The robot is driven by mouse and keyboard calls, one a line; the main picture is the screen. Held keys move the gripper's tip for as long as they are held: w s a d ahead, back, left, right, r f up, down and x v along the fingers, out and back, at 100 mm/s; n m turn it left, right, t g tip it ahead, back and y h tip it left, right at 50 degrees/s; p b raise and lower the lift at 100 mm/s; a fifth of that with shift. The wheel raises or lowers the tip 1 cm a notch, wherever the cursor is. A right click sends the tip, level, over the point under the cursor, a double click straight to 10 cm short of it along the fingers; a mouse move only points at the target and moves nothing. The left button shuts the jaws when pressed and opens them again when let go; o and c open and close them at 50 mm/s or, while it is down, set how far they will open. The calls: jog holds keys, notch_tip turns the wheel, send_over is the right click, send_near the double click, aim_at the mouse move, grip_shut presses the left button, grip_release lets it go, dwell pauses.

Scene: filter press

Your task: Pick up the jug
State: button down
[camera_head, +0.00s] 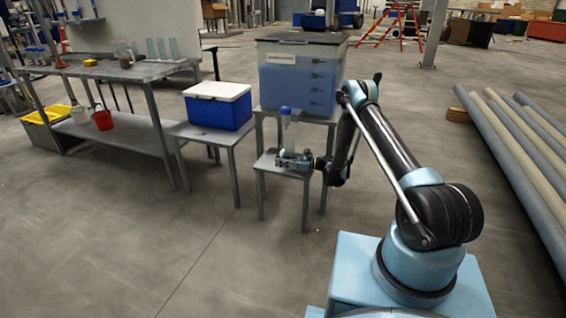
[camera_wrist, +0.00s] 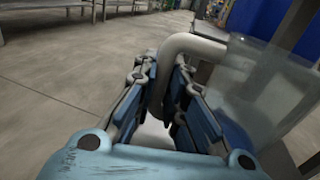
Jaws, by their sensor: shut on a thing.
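The jug is clear, with a pale curved handle (camera_wrist: 192,43). In the wrist view its see-through body (camera_wrist: 275,85) stands to the right of my gripper (camera_wrist: 163,72). The gripper's fingers are closed on the handle, one on each side of it. In the head view my gripper (camera_head: 292,160) is low over the small grey table (camera_head: 262,163), in front of the big tank. The jug is hard to make out there, partly hidden by the gripper. Whether its base touches the table cannot be told.
A large clear tank (camera_head: 298,85) of blue liquid with a black lid stands right behind. A blue-topped fitting (camera_head: 285,110) shows just above my gripper. A blue cooler (camera_head: 218,108) and a long workbench (camera_head: 118,71) are to the left. Pipes (camera_head: 525,145) lie at the right.

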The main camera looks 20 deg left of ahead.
aim_at(282, 154)
jog(key=shift+r, duration=0.15)
jog(key=shift+r, duration=1.4)
jog(key=shift+d+r, duration=0.2)
jog(key=shift+r, duration=0.05)
jog(key=w+d, duration=0.2)
jog(key=d, duration=1.5)
jog(key=shift+w, duration=0.3)
jog(key=shift+d, duration=0.2)
jog(key=shift+f, duration=0.1)
dwell(0.9)
